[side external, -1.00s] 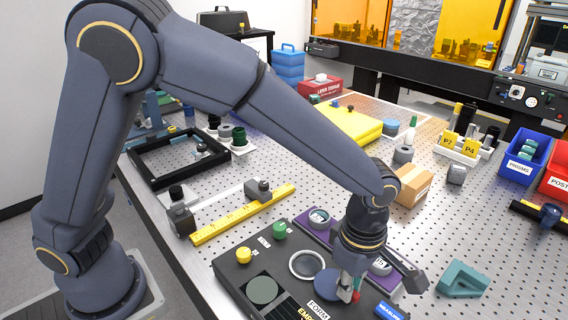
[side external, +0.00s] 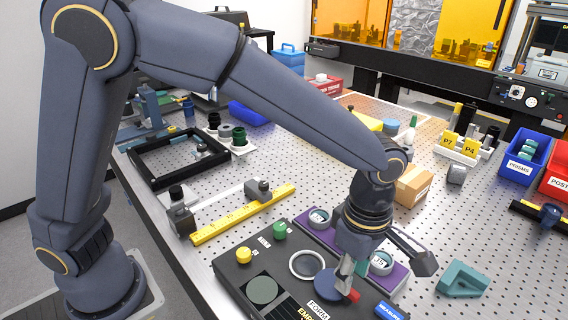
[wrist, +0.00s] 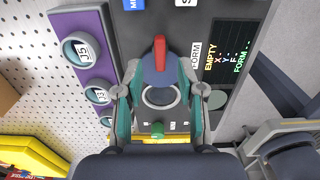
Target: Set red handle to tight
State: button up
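The red handle (wrist: 160,52) shows in the wrist view on a blue round disc (wrist: 161,72), pointing toward the top of the picture. In the side view the red handle (side external: 354,295) shows just right of my fingertips, and the blue disc (side external: 326,284) lies left of them. My gripper (wrist: 160,68) is open, with one finger on each side of the disc and handle. In the side view my gripper (side external: 345,272) is low over the black panel (side external: 232,272). I cannot tell whether a finger touches the handle. I cannot read a "tight" mark.
The panel bears a pale ring (side external: 307,264), a green knob (side external: 279,229) and a yellow knob (side external: 243,255). A purple tray (side external: 400,277) with round optics lies close behind my gripper. A teal bracket (side external: 462,279) stands to the right, with bare perforated table between.

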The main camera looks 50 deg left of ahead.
notch_tip(320, 180, up, 8)
jog(key=shift+r, duration=0.25)
jog(key=shift+a, duration=0.1)
jog(key=s+a+r+n+t+h, duration=0.1)
jog(key=a+r+t, duration=0.1)
jog(key=a+r, duration=0.5)
jog(key=s+a+r+t+h, duration=0.1)
jog(key=a+r, duration=0.2)
jog(key=a, duration=0.8)
jog(key=s+a+f+m+t+y, duration=0.1)
jog(key=s+a+m, duration=0.3)
jog(key=m, duration=0.5)
jog(key=s+a+f+m+t+y, duration=0.1)
jog(key=s+a+f+m, duration=0.2)
jog(key=s+m, duration=0.3)
jog(key=f+m, duration=0.1)
jog(key=m, duration=0.3)
jog(key=shift+s+a+f+t, duration=0.25)
jog(key=shift+a+f+t, duration=0.05)
jog(key=shift+a, duration=0.1)
